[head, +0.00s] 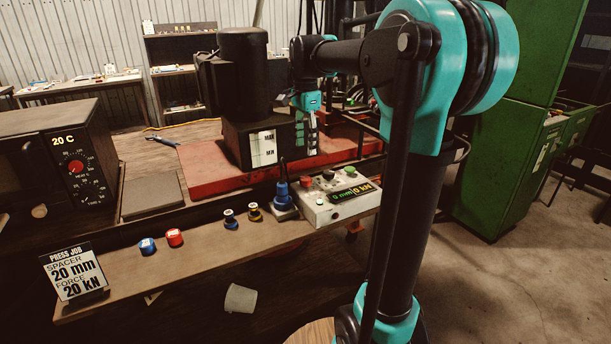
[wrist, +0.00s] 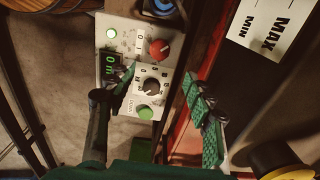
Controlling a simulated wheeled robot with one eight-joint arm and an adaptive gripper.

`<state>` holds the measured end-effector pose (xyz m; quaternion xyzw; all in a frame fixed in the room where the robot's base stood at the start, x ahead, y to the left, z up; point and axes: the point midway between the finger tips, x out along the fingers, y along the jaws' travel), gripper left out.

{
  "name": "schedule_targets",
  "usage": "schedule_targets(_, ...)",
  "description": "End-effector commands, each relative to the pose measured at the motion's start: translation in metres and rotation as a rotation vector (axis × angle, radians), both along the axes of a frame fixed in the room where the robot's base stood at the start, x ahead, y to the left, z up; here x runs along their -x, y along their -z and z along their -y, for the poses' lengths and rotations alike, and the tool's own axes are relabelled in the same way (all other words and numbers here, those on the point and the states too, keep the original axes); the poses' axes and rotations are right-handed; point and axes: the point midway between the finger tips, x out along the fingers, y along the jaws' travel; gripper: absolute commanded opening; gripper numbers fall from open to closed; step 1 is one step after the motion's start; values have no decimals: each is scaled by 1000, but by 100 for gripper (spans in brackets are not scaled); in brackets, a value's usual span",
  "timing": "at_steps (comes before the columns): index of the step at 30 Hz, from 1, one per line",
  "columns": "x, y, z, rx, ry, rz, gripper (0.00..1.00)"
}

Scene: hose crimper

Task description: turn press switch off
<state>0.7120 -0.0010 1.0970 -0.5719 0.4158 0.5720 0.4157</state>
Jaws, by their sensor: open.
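The press control box (head: 328,199) is a pale box at the right end of the wooden bench shelf. Its display (wrist: 111,66) reads 0 mm and 0 kN in the head view. In the wrist view its face carries a red rotary switch (wrist: 160,49) with small marks beside it, a black dial (wrist: 152,86), a green button (wrist: 145,112) and a green lamp (wrist: 111,33) that looks lit. My gripper (head: 306,138) is open and empty, pointing down above and behind the box. In the wrist view its fingers (wrist: 160,80) spread over the box face; one covers part of the display's edge.
The press (head: 245,90) with its MAX/MIN label stands on a red base (head: 205,178) behind the box. A blue-based post (head: 283,196) stands just left of the box. Several coloured spools (head: 175,237) and a job card (head: 76,272) line the shelf.

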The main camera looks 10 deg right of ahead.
Motion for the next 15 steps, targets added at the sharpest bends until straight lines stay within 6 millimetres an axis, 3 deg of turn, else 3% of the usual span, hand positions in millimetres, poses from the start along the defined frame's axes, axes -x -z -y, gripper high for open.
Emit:
schedule_targets(9,0,64,0,0,0,0,53)
schedule_targets(15,0,95,0,0,0,0,53)
